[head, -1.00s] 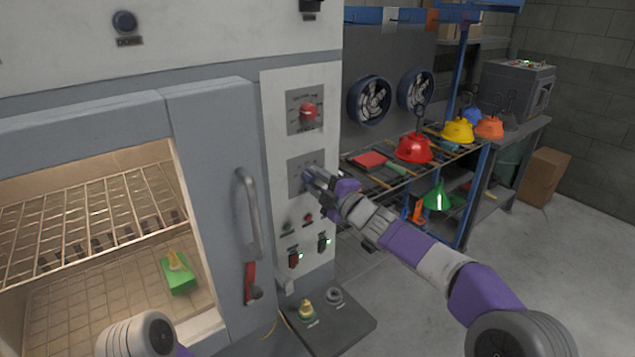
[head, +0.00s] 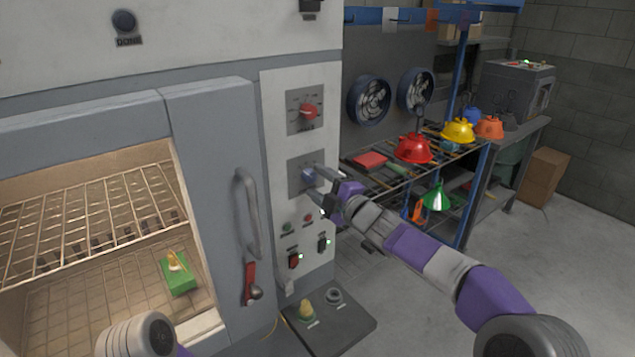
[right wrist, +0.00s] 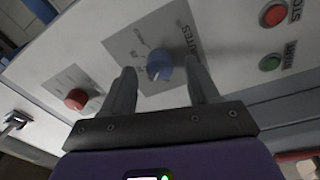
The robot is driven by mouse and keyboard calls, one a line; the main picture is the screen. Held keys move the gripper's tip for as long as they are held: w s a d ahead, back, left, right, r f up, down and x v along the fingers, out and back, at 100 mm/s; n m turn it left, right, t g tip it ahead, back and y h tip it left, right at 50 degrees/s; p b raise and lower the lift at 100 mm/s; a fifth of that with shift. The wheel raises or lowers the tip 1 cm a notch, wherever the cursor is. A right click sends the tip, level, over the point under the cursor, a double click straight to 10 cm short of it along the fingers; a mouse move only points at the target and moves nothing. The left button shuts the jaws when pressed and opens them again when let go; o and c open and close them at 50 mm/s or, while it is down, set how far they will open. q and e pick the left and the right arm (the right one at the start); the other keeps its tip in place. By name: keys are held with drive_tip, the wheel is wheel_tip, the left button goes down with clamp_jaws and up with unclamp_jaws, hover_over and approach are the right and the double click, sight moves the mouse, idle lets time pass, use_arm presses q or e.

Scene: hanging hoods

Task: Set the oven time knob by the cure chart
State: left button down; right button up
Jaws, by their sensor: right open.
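The oven's control panel (head: 267,165) carries a blue knob (head: 308,177) on a grey dial plate. The wrist view shows this blue knob (right wrist: 159,66) with lettering that seems to read "MINUTES". A red knob (head: 308,111) sits on a plate above it and also shows in the wrist view (right wrist: 76,99). My right gripper (head: 318,187) is open, just in front of the blue knob. In the wrist view its two fingers (right wrist: 163,88) stand on either side of the knob, with gaps and no clear contact. My left gripper is not in view. No cure chart can be made out.
Below the knob are small buttons and two switches (head: 294,260). The oven door handle (head: 249,212) stands out at left. A green block (head: 178,275) lies inside the open oven. A rack with coloured hoods (head: 414,149) stands at right.

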drive_tip(key=v, duration=0.6)
drive_tip(key=shift+d, duration=0.15)
drive_tip(key=shift+s, duration=0.1)
